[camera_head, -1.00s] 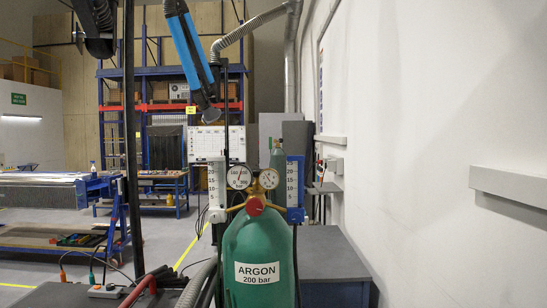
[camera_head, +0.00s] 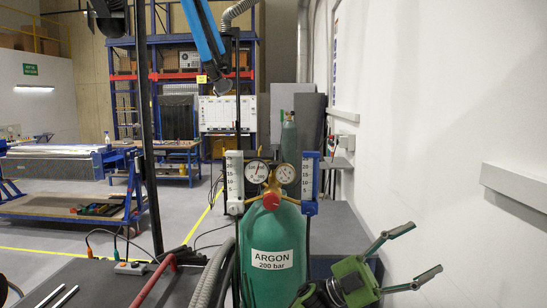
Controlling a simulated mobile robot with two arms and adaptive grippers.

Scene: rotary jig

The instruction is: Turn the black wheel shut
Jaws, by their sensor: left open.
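A green argon cylinder (camera_head: 268,236) stands upright at the centre. Its brass regulator carries two round gauges (camera_head: 257,171) and a red knob (camera_head: 271,201). White (camera_head: 235,182) and blue-backed (camera_head: 310,184) flowmeter columns flank it. I cannot make out a black wheel.
The white wall (camera_head: 420,130) with a ledge (camera_head: 515,187) borders the right side. A grey bench (camera_head: 345,230) stands behind the cylinder. A dark post (camera_head: 146,130) and grey hose (camera_head: 212,272) are at the left. A switch box (camera_head: 130,268) lies on the dark surface.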

